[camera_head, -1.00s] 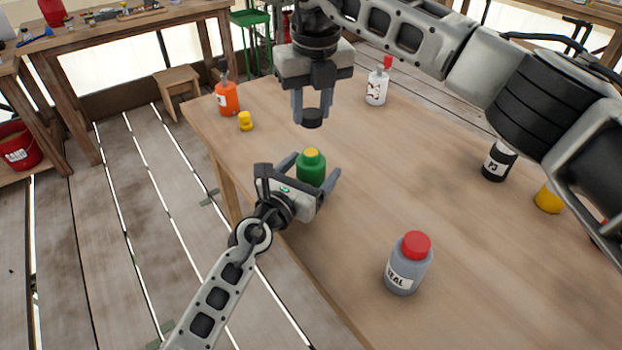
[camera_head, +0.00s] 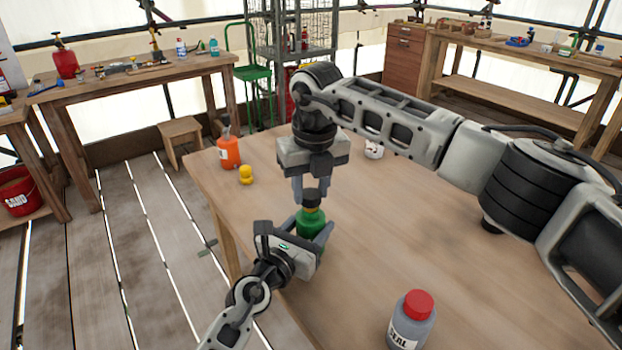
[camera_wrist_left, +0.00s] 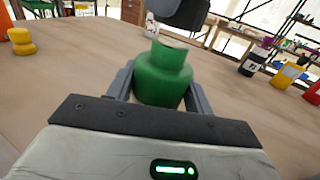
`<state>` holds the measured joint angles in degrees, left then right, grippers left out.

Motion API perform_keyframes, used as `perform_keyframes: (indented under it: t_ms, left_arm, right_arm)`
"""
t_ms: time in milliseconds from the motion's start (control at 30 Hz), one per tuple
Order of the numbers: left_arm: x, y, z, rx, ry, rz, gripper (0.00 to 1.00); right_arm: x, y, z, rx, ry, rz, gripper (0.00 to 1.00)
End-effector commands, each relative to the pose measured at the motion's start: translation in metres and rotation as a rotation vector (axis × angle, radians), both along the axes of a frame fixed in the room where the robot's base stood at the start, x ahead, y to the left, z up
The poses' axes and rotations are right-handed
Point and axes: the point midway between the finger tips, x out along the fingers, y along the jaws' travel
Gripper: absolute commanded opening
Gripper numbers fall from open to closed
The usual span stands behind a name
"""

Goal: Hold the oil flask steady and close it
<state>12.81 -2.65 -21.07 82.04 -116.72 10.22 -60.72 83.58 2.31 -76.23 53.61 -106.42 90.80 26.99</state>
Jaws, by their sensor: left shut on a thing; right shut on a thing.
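The green oil flask (camera_head: 310,226) stands upright near the table's left edge. My left gripper (camera_head: 308,230) is shut around its body, one finger on each side; the left wrist view shows the flask (camera_wrist_left: 163,76) between the fingers. My right gripper (camera_head: 311,190) is above the flask, pointing down, shut on a black cap (camera_head: 311,200). In the left wrist view the dark cap (camera_wrist_left: 180,12) is just above the flask's neck, and the pale rim of the neck shows below it. The cap looks apart from the neck there. The picture's edge cuts off the cap's top.
An orange bottle (camera_head: 228,152) and a small yellow object (camera_head: 246,175) stand at the table's far left. A grey bottle with a red lid (camera_head: 411,320) stands at the front. A white bottle (camera_head: 374,151) is partly behind my right arm. The table's middle is clear.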

Motion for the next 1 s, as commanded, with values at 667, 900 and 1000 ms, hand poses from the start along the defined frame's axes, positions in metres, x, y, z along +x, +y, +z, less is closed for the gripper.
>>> perform_keyframes:
  t_ms: [667, 900, 1000]
  left_arm:
    - [0.0, 0.0, 0.0, 0.001, 0.001, 0.0, 0.11]
    - [0.0, 0.0, 0.0, 0.001, 0.001, 0.0, 0.11]
    - [0.0, 0.0, -0.001, 0.001, 0.001, 0.0, 0.11]
  right_arm:
    - [0.0, 0.0, -0.012, 0.0, 0.0, 0.001, 0.13]
    - [0.0, 0.0, -0.017, 0.0, 0.0, 0.001, 0.13]
    - [0.0, 0.0, -0.017, 0.0, 0.0, 0.001, 0.13]
